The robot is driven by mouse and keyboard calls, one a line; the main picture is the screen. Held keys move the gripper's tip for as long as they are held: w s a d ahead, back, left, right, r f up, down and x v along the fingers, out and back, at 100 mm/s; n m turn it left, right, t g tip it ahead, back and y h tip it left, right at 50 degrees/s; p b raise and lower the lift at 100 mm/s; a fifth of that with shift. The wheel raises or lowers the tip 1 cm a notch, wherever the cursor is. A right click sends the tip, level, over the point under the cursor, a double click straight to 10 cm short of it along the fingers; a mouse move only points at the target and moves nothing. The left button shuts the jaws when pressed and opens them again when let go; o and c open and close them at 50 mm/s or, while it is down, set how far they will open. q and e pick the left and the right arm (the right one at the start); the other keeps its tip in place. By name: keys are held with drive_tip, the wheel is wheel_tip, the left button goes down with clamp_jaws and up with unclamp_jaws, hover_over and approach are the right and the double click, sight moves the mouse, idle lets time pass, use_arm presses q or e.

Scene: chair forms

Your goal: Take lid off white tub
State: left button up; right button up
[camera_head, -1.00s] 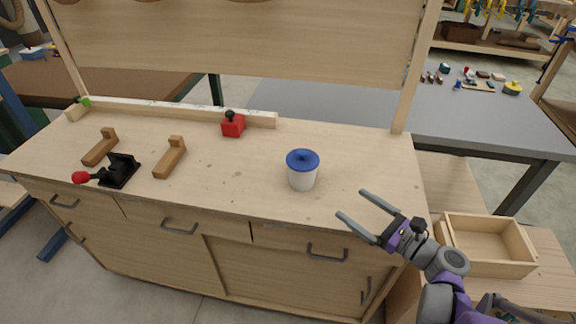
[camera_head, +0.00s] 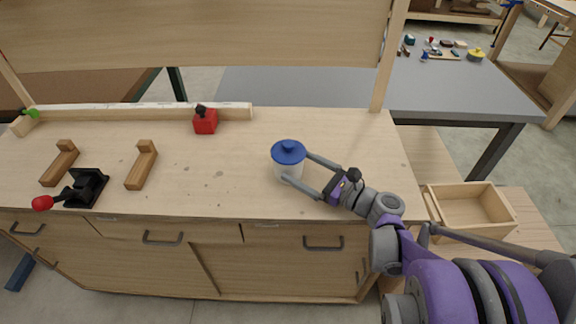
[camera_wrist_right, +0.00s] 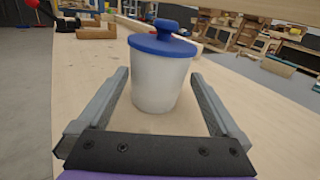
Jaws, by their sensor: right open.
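The white tub (camera_head: 287,172) stands upright on the wooden workbench, with its blue knobbed lid (camera_head: 289,151) on top. In the right wrist view the tub (camera_wrist_right: 158,85) stands between the fingers, and its lid (camera_wrist_right: 163,43) sits above them. My right gripper (camera_head: 297,168) is open around the tub's body, below the lid. In the right wrist view a gap shows between each finger and the tub wall, so my right gripper (camera_wrist_right: 160,92) does not seem to press on it. My left gripper is not in view.
A red block with a black knob (camera_head: 205,121) stands behind and left of the tub. Two wooden brackets (camera_head: 142,165) and a black toggle clamp (camera_head: 86,188) are farther left. An empty wooden box (camera_head: 470,210) is at right. The bench around the tub is clear.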

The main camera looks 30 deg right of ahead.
sight(286, 142)
drive_tip(key=x, duration=0.5)
drive_tip(key=shift+a, duration=0.1)
drive_tip(key=shift+s, duration=0.1)
drive_tip(key=c, duration=1)
wheel_tip(286, 142, up, 10)
drive_tip(key=p, duration=0.2)
drive_tip(key=shift+p, duration=0.3)
